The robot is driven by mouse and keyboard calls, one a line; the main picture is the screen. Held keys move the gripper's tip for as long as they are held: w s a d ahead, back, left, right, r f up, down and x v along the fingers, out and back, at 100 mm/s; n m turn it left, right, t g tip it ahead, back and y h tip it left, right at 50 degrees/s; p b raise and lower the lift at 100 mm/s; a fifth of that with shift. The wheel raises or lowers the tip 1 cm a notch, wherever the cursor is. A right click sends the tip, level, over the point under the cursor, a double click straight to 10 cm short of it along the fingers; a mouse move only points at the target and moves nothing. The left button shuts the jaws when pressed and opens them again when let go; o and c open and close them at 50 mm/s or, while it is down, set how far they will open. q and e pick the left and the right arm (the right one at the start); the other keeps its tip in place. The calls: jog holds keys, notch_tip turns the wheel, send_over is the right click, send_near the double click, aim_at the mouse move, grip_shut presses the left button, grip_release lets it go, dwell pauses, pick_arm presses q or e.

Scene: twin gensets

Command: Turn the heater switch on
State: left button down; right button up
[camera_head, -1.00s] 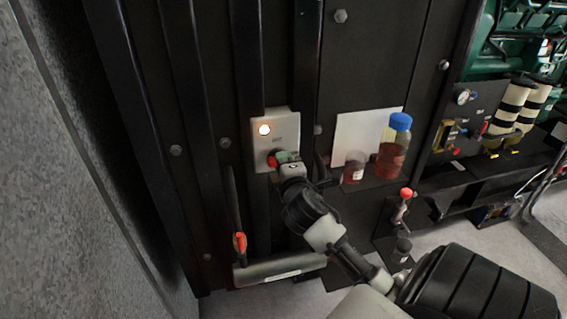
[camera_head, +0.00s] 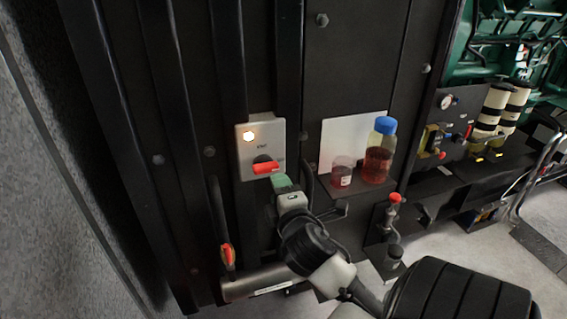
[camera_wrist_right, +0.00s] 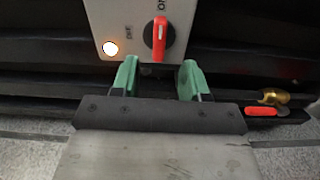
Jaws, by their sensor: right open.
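The heater switch is a red handle on a black round base (camera_head: 266,168), set on a light grey plate (camera_head: 247,160). The handle lies about level in the head view. In the right wrist view the red handle (camera_wrist_right: 159,38) stands upright in the picture, its upper end by the "ON" mark; "OFF" is to its left. A lamp (camera_head: 249,136) on the plate is lit, and it also glows in the wrist view (camera_wrist_right: 110,48). My right gripper (camera_head: 282,183) is open, its green fingertips (camera_wrist_right: 157,78) apart and empty, just short of the handle. My left gripper is not in view.
A shelf to the right holds a blue-capped bottle (camera_head: 379,152) and a beaker (camera_head: 342,172) of red liquid. A red-handled lever (camera_head: 228,257) is below left. A red-knobbed valve (camera_head: 394,198) stands right of my arm. Black vertical posts flank the plate.

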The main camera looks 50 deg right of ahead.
jog(key=v, duration=0.2)
jog(key=shift+s+a, duration=0.15)
jog(key=shift+s, duration=0.25)
jog(key=s+a+f+m+g+y+b, duration=0.1)
jog(key=a+f+m+g+y, duration=0.2)
jog(key=f, duration=1.7)
jog(key=s+a+f+m+g+y+b, duration=0.1)
jog(key=f+g+y+b, duration=0.2)
jog(key=f, duration=1.7)
jog(key=s+a+f+m+g+y, duration=0.1)
jog(key=s+a+f+g, duration=0.3)
jog(key=s+f, duration=0.9)
jog(key=s+a+f+m+g+y, duration=0.1)
jog(key=s+a+f+m+g, duration=0.3)
jog(key=s+f, duration=0.9)
jog(key=s+a, duration=0.2)
jog(key=s, duration=0.2)
jog(key=shift+a+m+g+y+b, duration=0.25)
jog(key=shift+m+g+y+b, duration=0.05)
jog(key=shift+g+y, duration=0.1)
jog(key=shift+s+f, duration=0.1)
